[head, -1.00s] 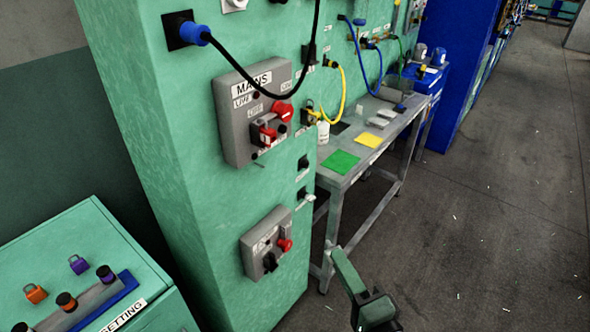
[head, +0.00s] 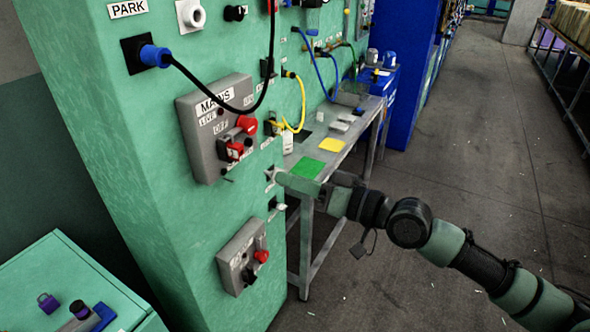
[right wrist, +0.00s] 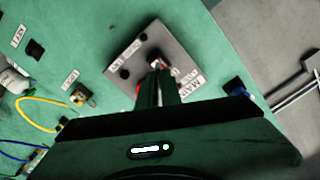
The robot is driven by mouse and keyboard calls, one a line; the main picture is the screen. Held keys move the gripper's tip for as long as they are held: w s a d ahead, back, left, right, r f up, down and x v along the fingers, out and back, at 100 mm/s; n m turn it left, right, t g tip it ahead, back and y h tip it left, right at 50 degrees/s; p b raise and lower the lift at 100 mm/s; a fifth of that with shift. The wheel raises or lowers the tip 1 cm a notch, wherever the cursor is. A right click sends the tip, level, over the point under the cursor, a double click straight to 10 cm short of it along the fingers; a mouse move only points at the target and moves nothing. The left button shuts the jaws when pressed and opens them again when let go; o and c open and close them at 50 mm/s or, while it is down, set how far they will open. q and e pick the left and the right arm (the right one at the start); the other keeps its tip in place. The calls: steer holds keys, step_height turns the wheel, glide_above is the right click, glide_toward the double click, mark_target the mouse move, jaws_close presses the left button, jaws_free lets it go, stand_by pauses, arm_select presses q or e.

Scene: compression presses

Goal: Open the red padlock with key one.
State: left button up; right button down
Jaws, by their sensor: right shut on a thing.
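My right gripper (head: 277,177) is in front of the wall, just below and right of the box in the head view. Its fingers (right wrist: 160,82) point at the box's switch in the right wrist view and partly cover it. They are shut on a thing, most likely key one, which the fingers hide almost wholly. I cannot tell if it touches the padlock. My left gripper is out of view.
A second grey box with a red knob (head: 261,257) sits lower on the wall. A black cable from a blue plug (head: 154,56) droops across the MANS box. A metal bench with a green sheet (head: 308,167) stands behind my right gripper. Open floor lies right.

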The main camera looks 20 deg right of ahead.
steer(key=shift+w+d+r, duration=0.35)
steer(key=shift+d+r, duration=0.2)
steer(key=shift+r, duration=0.2)
steer(key=p+x, duration=0.2)
steer(key=x, duration=0.3)
steer(key=shift+w+a, duration=0.2)
steer(key=shift+w, duration=0.1)
stand_by(1.5)
steer(key=shift+p+x, duration=0.35)
steer(key=shift+x, duration=1)
steer(key=c, duration=1.5)
jaws_free()
